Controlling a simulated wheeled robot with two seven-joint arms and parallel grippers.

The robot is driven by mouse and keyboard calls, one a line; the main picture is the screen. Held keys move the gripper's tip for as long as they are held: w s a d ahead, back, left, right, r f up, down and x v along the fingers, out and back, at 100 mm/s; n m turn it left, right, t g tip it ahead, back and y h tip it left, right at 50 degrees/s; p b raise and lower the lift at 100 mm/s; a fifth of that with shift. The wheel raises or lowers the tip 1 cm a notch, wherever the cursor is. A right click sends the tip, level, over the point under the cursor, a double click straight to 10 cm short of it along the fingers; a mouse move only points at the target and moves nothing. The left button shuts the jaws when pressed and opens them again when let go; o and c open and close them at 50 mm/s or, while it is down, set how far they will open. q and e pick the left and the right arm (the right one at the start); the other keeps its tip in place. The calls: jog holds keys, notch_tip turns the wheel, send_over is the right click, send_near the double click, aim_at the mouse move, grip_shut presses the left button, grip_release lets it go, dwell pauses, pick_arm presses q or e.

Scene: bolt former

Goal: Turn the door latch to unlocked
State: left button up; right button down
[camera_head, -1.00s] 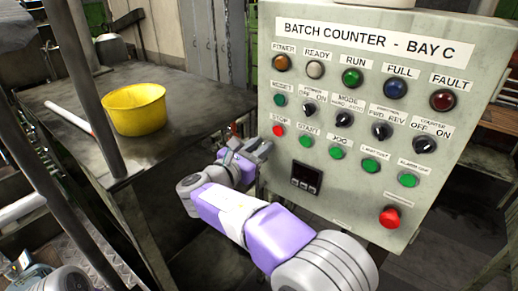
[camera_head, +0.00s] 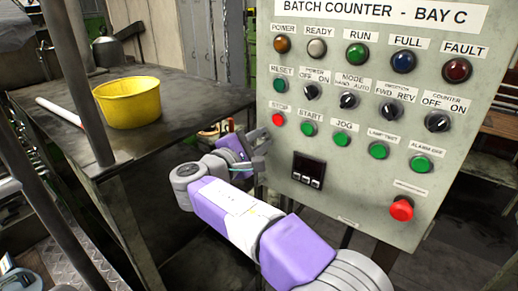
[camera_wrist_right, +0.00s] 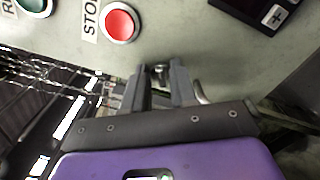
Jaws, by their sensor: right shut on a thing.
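The door latch is a small metal piece (camera_wrist_right: 160,70) at the left edge of the grey panel door, just below the red STOP button (camera_wrist_right: 120,22). In the right wrist view it shows between the tips of my right gripper (camera_wrist_right: 161,80). The two dark fingers are closed on it, with a narrow gap between them. In the head view my right gripper (camera_head: 262,142) is at the panel's left edge, and its fingers hide the latch there. Which way the latch is turned cannot be told. My left gripper is not in view.
The control panel (camera_head: 370,200) carries lamps, knobs and buttons, with a red emergency button (camera_head: 402,208) at lower right. A yellow bowl (camera_head: 128,105) stands on the dark table (camera_head: 185,98) at left, near a dark upright post (camera_head: 85,90).

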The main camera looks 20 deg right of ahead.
jog(key=m+b, duration=0.3)
jog(key=m, duration=0.1)
jog(key=shift+f, duration=0.25)
jog(key=shift+m+b, duration=0.95)
jog(key=shift+m, duration=0.15)
jog(key=shift+r, duration=0.1)
jog(key=c, duration=1)
grip_release()
jog(key=shift+o, duration=0.2)
jog(key=shift+s, duration=0.1)
jog(key=v, duration=0.7)
jog(key=shift+a, duration=0.2)
